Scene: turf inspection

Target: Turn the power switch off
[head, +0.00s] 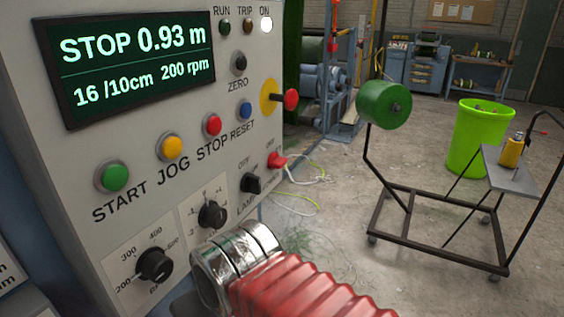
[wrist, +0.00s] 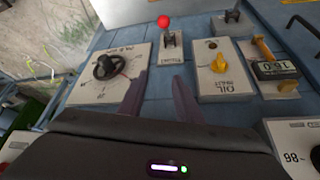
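A small red rotary switch (head: 277,160) sits at the right edge of the grey control panel (head: 110,155) in the head view. The small print around it is too small to read fully, so I cannot be sure it is the power switch. The white ON lamp (head: 266,24) at the panel's top is lit, and the screen (head: 135,52) reads STOP 0.93 m. My gripper (wrist: 160,80) shows in the wrist view with its two dark fingers apart and nothing between them. It faces a blue machine surface, and the red switch is not in that view.
A red mushroom button on a yellow plate (head: 270,97) and a black lamp knob (head: 251,183) are near the red switch. In the wrist view are a black dial (wrist: 108,66), a red-balled lever (wrist: 164,22) and a yellow oil valve (wrist: 218,64). A wheeled frame (head: 440,228) stands right.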

